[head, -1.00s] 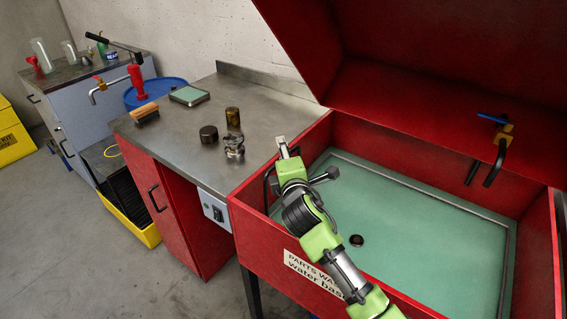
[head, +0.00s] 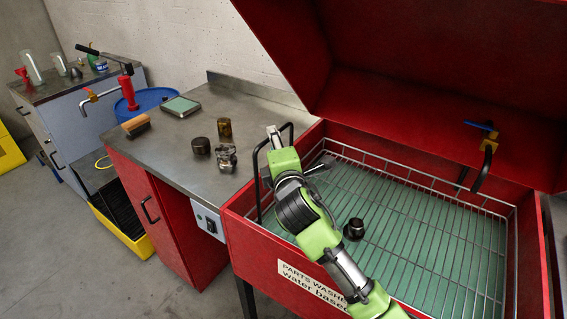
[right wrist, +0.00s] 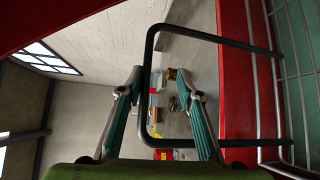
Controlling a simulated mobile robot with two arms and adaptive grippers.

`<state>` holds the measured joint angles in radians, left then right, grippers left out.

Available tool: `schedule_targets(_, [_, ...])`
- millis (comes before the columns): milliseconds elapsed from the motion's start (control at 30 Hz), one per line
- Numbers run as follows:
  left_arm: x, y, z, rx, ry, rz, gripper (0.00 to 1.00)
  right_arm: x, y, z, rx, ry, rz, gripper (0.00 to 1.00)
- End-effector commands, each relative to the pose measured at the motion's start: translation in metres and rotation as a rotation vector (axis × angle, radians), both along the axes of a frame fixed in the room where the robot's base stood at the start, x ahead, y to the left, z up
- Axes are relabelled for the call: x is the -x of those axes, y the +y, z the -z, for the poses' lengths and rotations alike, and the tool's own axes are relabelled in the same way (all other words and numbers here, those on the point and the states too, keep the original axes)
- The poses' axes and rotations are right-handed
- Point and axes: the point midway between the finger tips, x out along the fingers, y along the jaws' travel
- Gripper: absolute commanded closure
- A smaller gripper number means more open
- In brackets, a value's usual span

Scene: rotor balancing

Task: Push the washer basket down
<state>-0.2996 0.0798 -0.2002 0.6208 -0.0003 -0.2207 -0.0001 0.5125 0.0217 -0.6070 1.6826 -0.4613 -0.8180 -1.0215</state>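The wire washer basket (head: 430,213) sits high in the red parts washer (head: 262,240), its mesh above the green liquid. Its black loop handle (head: 257,185) stands up at the left rim and shows large in the right wrist view (right wrist: 148,85). A small dark cylindrical part (head: 353,229) rests in the basket. My right gripper (head: 297,152) is at the handle. In the right wrist view its two fingers (right wrist: 157,95) are spread apart, with the handle's bar between them and no visible grip. My left gripper is not in view.
The washer's red lid stands open, with a faucet (head: 488,145) inside. The steel bench (head: 185,160) at left holds a dark puck (head: 201,146), a brown can (head: 225,128), a metal part (head: 227,157), a brush (head: 136,125) and a scale (head: 182,106).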

Motion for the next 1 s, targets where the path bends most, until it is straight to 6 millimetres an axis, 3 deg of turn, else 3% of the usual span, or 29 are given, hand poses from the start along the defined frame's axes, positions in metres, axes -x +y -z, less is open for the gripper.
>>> schedule_targets(33, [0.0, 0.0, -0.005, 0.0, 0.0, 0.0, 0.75, 0.005, -0.002, 0.008, 0.006, 0.019, 0.002, 0.75])
schedule_targets(233, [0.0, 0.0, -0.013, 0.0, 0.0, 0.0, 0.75, 0.019, -0.003, 0.007, 0.007, 0.022, 0.003, 0.75])
schedule_targets(1000, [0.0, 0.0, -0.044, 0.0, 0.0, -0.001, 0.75, 0.071, -0.011, -0.006, 0.004, 0.01, 0.001, 0.75])
